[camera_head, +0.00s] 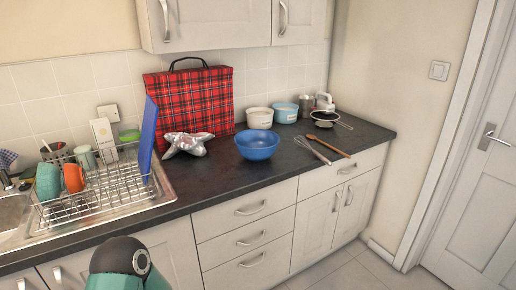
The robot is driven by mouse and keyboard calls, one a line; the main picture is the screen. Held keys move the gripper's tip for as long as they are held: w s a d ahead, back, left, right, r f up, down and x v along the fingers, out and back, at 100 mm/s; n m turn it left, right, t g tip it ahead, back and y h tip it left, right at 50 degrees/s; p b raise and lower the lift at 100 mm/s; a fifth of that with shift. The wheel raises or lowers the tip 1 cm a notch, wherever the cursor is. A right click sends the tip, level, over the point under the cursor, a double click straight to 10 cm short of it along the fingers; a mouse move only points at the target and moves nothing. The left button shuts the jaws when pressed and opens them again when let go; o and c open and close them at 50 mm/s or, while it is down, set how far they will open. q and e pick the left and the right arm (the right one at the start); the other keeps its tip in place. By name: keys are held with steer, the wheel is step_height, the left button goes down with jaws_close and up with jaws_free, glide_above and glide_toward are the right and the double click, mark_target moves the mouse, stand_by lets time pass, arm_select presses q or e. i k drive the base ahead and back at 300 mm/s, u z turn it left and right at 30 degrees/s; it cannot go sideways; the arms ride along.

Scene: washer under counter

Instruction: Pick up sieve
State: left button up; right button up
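The sieve (325,116) appears to be the round, dark-rimmed item at the back right of the dark counter (220,195), with a thin handle pointing right. It lies in front of a metal cup and a whitish appliance; small size hides its details. A teal and black part of my own arm shows at the bottom left, far from the sieve. Neither gripper is in view.
A whisk (312,150) and a wooden spoon (328,146) lie in front of the sieve. A blue bowl (257,146), silver crumpled object (187,144), tartan bag (190,105) and dish rack (100,205) stand further left. Free floor (360,273) lies at the lower right.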

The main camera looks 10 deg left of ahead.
mark_target(331, 124)
steer(key=z, duration=1.15)
steer(key=i, duration=3.4)
steer(key=u, duration=2.2)
